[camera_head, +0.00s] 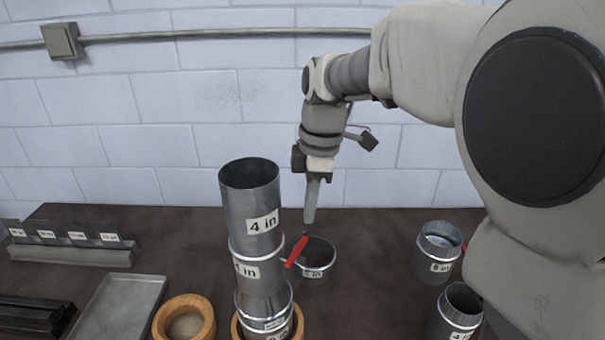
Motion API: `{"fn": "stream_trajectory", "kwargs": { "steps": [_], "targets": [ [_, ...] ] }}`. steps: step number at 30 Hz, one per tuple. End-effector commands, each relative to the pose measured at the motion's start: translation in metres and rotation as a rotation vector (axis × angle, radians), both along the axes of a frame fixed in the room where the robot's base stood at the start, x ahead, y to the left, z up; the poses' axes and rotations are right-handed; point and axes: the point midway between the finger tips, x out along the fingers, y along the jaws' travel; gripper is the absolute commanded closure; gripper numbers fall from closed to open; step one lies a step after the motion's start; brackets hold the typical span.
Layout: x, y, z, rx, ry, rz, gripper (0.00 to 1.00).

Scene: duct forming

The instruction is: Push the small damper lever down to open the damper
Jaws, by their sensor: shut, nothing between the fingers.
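A stack of grey metal duct pieces (248,200) labelled "4 in" stands upright in a wooden ring (238,327) at the front centre. A small red damper lever (296,252) sticks out from the right side of the stack's middle piece. It is tilted, with its upper end to the right. My gripper (310,218) points down, shut and empty, above and slightly right of the lever. In the picture its fingertips end just above the lever's upper end. A gap shows between them; the exact depth cannot be told.
A short round duct piece (316,262) stands right behind the lever. Two more duct pieces (437,258) (458,312) stand at the right. An empty wooden ring (184,318), a metal tray (118,308) and a labelled rack (75,252) are at the left. The dark table is clear between the lever and right pieces.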

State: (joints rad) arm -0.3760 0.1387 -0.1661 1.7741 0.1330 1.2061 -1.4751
Motion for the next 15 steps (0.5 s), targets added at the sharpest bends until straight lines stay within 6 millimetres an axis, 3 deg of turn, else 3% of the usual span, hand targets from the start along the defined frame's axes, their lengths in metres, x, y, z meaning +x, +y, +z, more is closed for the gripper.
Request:
{"fn": "stream_trajectory", "kwargs": {
  "steps": [15],
  "targets": [
    [0.0076, 0.0084, -0.0048, -0.006, 0.012, 0.082, 1.00]
  ]
}}
